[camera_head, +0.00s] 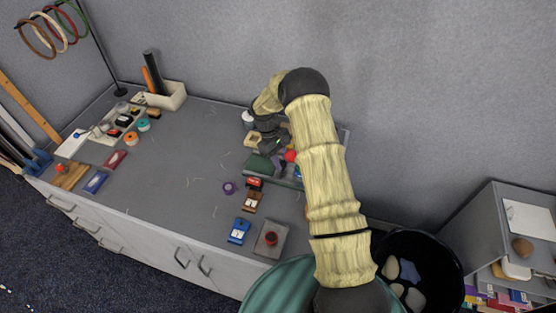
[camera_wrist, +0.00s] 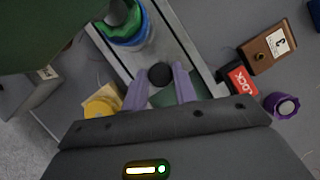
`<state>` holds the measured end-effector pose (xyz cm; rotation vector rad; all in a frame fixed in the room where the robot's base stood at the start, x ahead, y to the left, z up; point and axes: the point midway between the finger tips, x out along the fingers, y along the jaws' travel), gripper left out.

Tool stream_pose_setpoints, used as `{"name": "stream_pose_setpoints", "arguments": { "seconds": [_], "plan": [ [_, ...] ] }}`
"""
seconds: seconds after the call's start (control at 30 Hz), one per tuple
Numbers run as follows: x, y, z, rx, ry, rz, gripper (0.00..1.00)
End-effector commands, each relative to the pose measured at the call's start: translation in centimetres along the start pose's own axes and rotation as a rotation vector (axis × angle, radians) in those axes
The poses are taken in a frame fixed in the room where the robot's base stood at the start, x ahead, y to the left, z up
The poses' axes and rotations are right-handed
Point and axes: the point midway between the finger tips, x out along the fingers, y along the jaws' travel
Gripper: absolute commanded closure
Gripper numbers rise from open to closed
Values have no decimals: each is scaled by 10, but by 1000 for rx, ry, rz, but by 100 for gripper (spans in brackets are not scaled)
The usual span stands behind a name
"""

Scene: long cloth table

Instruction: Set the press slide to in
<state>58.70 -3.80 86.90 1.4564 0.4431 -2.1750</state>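My gripper (camera_wrist: 160,73) points down at a grey metal rail or track (camera_wrist: 187,38) in the wrist view. Its two purple-grey fingers are apart. A round black knob (camera_wrist: 160,76) shows between the fingertips; it looks like the handle of the press slide, and I cannot tell whether the fingers touch it. A red block marked LOCK (camera_wrist: 239,82) stands beside the rail, to the right. In the head view my arm hides much of this spot; the red block (camera_head: 255,183) shows just in front of it.
A brown labelled block (camera_wrist: 268,48), a purple ring (camera_wrist: 282,106), a yellow piece (camera_wrist: 101,106) and blue-green rings (camera_wrist: 128,28) are close by. A blue block (camera_head: 239,231) and a grey box with a red knob (camera_head: 270,243) stand near the front edge. The table's middle is mostly clear.

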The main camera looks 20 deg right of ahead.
Motion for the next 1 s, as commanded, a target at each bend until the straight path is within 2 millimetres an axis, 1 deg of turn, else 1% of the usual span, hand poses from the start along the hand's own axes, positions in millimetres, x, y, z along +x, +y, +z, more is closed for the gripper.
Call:
{"name": "stream_pose_setpoints", "arguments": {
  "seconds": [0.03,0.1,0.4,0.53,0.67,1.0],
  "plan": [
    [3,4,5,5,-12,4,64],
    [2,3,4,3,-11,4,52],
    [0,0,1,-1,-6,4,52],
    [-7,1,0,0,-3,6,52],
    [-24,1,-1,1,-1,6,52],
    [-91,0,-1,2,-2,5,52]
  ]
}}
